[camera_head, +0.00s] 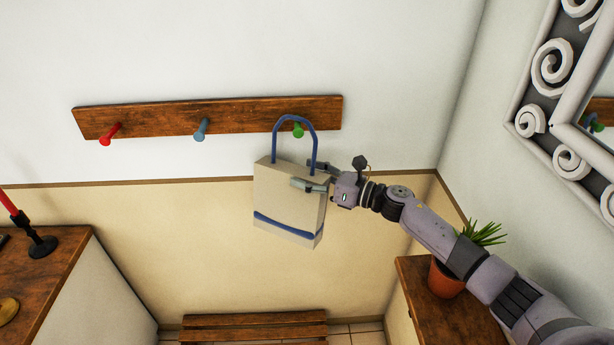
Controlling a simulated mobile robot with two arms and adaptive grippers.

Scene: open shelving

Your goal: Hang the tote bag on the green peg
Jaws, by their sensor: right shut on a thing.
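The tote bag (283,205) is beige with a blue stripe near its bottom and a blue looped handle (276,135). My right gripper (309,183) is shut on the upper right part of the bag and holds it up in front of the wall, slightly tilted. The green peg (298,130) is at the right end of a wooden wall board and shows inside the handle's loop in this view. I cannot tell whether the loop is around the peg or only in front of it. My left gripper is not in view.
The wooden board (250,112) also carries a blue peg (201,129) and a red peg (110,134). A potted plant (446,279) stands on a right cabinet under my arm. A framed mirror is at right. A bench (254,322) is below, a candle holder (40,245) at left.

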